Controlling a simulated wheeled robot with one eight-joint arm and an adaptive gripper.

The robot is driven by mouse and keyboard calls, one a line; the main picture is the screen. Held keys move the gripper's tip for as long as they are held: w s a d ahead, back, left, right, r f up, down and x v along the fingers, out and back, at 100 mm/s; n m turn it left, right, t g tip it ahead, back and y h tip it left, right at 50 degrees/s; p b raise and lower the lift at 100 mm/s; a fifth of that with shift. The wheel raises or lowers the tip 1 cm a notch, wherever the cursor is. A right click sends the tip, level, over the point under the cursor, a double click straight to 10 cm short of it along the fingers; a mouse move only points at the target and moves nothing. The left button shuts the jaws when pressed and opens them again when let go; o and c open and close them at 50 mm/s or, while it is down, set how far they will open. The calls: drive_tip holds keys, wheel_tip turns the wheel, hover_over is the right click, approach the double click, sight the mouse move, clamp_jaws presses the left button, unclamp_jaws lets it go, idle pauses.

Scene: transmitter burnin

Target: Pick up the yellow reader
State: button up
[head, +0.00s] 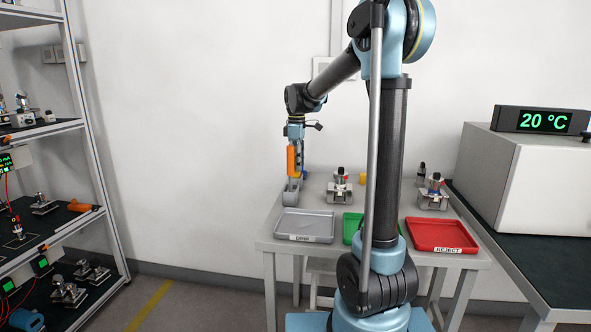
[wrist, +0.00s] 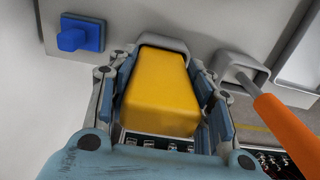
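The yellow reader (wrist: 160,92) is a rounded block filling the middle of the wrist view. Its far end sits in a grey holder (wrist: 163,44). The fingers of my gripper (wrist: 165,98) lie along both of its long sides, with the blue pads very close to it. I cannot tell whether they press on it.
The orange-handled tool also shows in the wrist view (wrist: 286,130), close on the right in its own holder (wrist: 242,72). A blue block (wrist: 79,37) is at left. The table bears grey (head: 304,226), green (head: 350,232) and red (head: 440,235) trays and metal devices (head: 339,190).

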drive_tip(key=shift+c, duration=0.9)
drive_tip(key=shift+r, duration=0.1)
wheel_tip(320, 180, up, 10)
drive_tip(key=shift+f, duration=0.1)
idle(1.4)
